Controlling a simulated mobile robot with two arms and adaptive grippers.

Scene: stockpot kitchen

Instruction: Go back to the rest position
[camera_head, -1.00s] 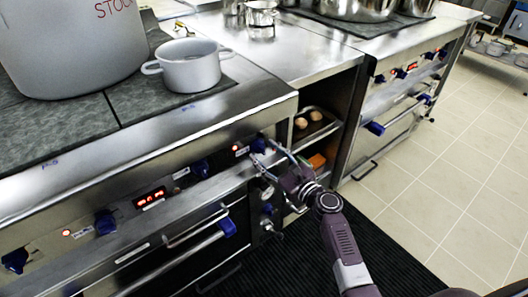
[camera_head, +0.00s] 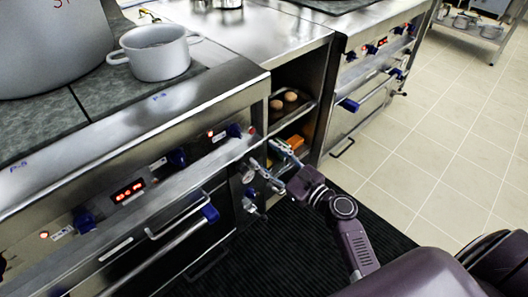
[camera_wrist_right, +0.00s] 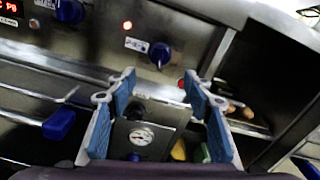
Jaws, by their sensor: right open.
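My right gripper (camera_head: 272,166) is in front of the stove's front panel, near the open shelf compartment. In the right wrist view its two blue-padded fingers (camera_wrist_right: 160,112) are spread apart with nothing between them. Behind them a panel with a round gauge (camera_wrist_right: 141,136) and a blue knob (camera_wrist_right: 160,53) show. I cannot tell from the head view how far the fingertips stand from the panel. My left gripper is in neither view.
A white pot (camera_head: 158,54) and a large stockpot (camera_head: 50,40) stand on the stovetop. Round brown items (camera_head: 284,100) lie on the upper shelf, with an orange item (camera_head: 294,142) below. Oven handles (camera_head: 172,240) jut out. The tiled floor (camera_head: 420,150) at right is clear.

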